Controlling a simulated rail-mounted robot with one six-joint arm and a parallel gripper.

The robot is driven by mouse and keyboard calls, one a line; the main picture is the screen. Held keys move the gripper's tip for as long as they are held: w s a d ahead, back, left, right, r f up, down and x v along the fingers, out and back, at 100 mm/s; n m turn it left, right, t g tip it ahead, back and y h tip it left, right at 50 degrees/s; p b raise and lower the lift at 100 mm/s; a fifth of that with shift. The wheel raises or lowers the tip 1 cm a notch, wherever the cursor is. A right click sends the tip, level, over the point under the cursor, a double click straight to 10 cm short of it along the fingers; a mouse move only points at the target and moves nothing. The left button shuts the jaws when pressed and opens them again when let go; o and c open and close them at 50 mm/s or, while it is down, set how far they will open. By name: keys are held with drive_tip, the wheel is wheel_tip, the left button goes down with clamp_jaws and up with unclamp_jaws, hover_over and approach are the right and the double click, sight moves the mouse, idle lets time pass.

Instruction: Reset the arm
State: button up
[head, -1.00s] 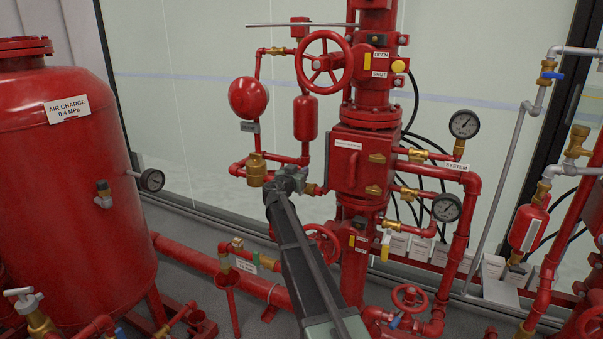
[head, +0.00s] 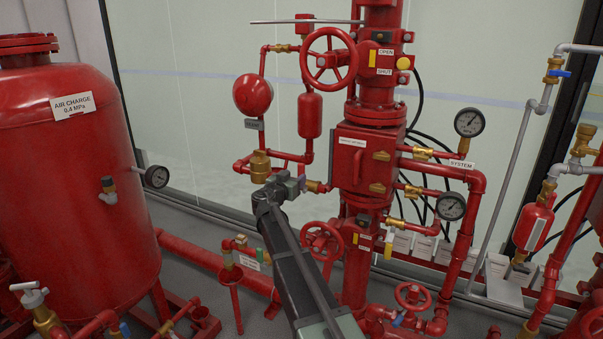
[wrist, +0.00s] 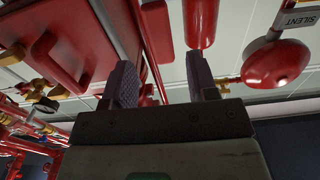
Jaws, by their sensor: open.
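In the head view my dark arm rises from the bottom centre, and my gripper (head: 292,184) is at its far end, in front of the red valve assembly's lower left pipework. In the wrist view my gripper (wrist: 160,80) has its two purple-grey fingers apart with a clear gap. No object shows between them. The red valve box (head: 352,165) with its front handle is to the right of the gripper in the head view, and a brass fitting (head: 260,166) is just to its left. Whether the gripper touches any pipework cannot be told.
A red handwheel (head: 329,58) is above, and another handwheel (head: 321,241) is close right of my arm. A round red bell (head: 253,95) and small red cylinder (head: 310,115) hang above the gripper. A large red tank (head: 65,170) stands left. Gauges (head: 470,122) are right.

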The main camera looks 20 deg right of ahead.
drive_tip(key=v, duration=0.3)
drive_tip(key=shift+s, duration=0.15)
drive_tip(key=s+a+f+n+g+y+p, duration=0.1)
drive_tip(key=s+f+n+g+y, duration=0.1)
drive_tip(key=s+f+g, duration=0.35)
drive_tip(key=s+a+f+n+g+y+p, duration=0.1)
drive_tip(key=s+f+n+g+y+p, duration=0.15)
drive_tip(key=s, duration=0.65)
drive_tip(key=s+a+r+n+g+y+p, duration=0.1)
drive_tip(key=s+a+n+y+p, duration=0.2)
drive_tip(key=s+a+y, duration=0.2)
drive_tip(key=s+a+n+g+y+p, duration=0.2)
drive_tip(key=s+a+n+y+p, duration=0.1)
drive_tip(key=s+a, duration=0.8)
drive_tip(key=s+y+p, duration=0.1)
drive_tip(key=s, duration=0.4)
drive_tip(key=shift+r+y, duration=0.35)
drive_tip(key=shift+r, duration=0.05)
